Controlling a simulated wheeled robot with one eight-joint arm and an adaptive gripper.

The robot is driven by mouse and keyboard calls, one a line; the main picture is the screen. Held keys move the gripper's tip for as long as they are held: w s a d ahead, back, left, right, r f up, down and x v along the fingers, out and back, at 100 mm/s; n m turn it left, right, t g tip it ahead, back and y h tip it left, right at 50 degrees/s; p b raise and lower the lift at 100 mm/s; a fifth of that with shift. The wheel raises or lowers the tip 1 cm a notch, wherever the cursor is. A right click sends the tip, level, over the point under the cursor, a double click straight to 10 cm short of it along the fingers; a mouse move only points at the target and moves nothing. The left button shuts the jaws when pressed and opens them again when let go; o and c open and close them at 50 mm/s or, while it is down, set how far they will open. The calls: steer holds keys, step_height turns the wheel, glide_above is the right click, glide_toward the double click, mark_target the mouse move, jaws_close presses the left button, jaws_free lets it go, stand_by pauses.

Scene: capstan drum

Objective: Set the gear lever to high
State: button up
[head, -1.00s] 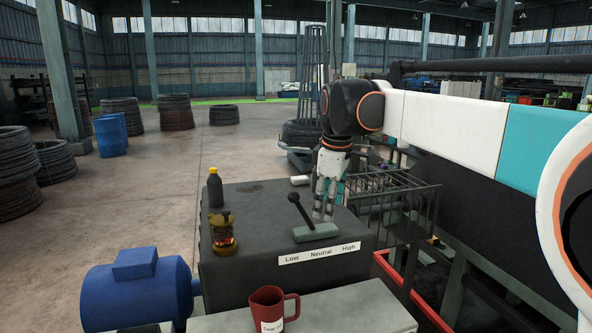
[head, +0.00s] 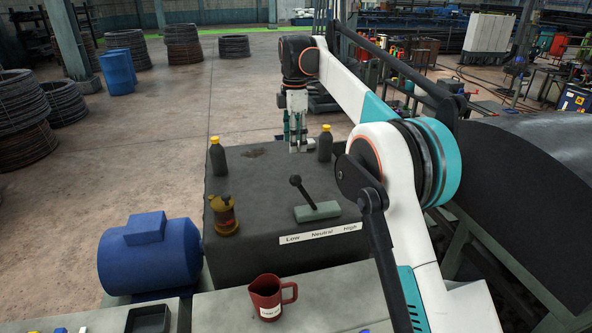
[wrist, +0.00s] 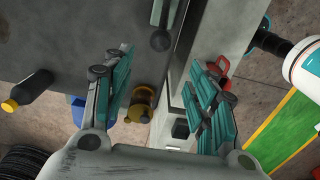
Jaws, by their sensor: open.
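The gear lever (head: 303,193) has a dark ball knob and stands on a small grey-green base on the dark box. It leans left, toward the Low end of the white Low / Neutral / High label (head: 320,233). In the wrist view the lever's knob (wrist: 160,40) shows at the top, beyond my fingers. My gripper (head: 298,150) hangs above the far part of the box, behind the lever and apart from it. In the wrist view my gripper (wrist: 160,60) has its fingers spread with nothing held between them.
A dark bottle (head: 217,156) stands back left on the box, another bottle (head: 325,144) right beside my gripper. A red mug (head: 268,298) is in front, a blue motor (head: 148,254) at left. The box top around the lever is clear.

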mark_target(296, 175)
step_height(296, 175, down, 13)
steer(key=shift+f+p, duration=0.1)
steer(key=shift+p, duration=0.75)
jaws_close()
steer(key=shift+d, duration=0.15)
